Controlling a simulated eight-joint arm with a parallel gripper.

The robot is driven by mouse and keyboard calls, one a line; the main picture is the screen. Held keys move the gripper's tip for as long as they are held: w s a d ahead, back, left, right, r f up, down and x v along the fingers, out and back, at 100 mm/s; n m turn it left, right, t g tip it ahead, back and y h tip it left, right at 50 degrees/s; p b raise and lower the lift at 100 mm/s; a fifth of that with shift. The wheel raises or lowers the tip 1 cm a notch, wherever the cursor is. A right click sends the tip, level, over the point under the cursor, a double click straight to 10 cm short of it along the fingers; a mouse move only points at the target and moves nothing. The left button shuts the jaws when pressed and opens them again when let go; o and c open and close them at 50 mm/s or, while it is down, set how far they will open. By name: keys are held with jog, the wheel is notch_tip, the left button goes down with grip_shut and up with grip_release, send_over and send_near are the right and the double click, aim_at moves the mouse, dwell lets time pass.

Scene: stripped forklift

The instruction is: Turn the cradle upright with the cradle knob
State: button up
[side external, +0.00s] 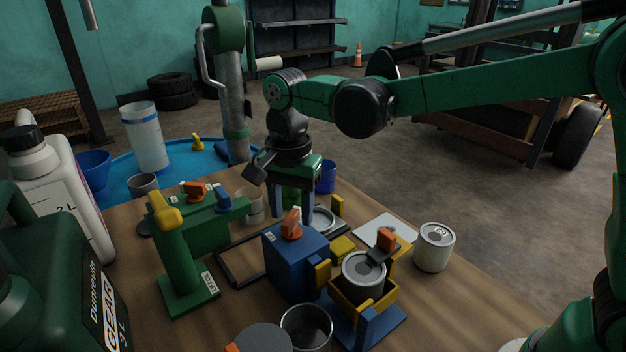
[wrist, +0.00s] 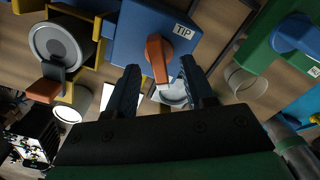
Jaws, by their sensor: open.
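The blue block (side external: 290,265) stands on the table with an orange knob (side external: 291,222) on top. In the wrist view the block's label reads TIP (wrist: 183,31), and the orange knob (wrist: 158,55) shows between the fingertips. The yellow cradle (side external: 378,300) stands beside the block and holds a grey can (side external: 362,272) with its lid facing up. The cradle's exact tilt is hard to tell. It also shows at the wrist view's upper left (wrist: 88,88). My gripper (side external: 292,214) points down, open and empty, close to the knob; contact cannot be told.
A dark arm with an orange knob (side external: 386,240) reaches over the held can. A green stand (side external: 190,255) with several knobs is left of the block. Another can (side external: 434,247) stands right, and an open cup (side external: 306,327) in front. The table's right front is clear.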

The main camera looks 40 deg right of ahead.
aim_at(292, 214)
jog(key=shift+r, duration=2.6)
jog(key=shift+f, duration=0.15)
notch_tip(292, 214, down, 6)
jog(key=shift+r, duration=0.25)
jog(key=shift+n, duration=0.7)
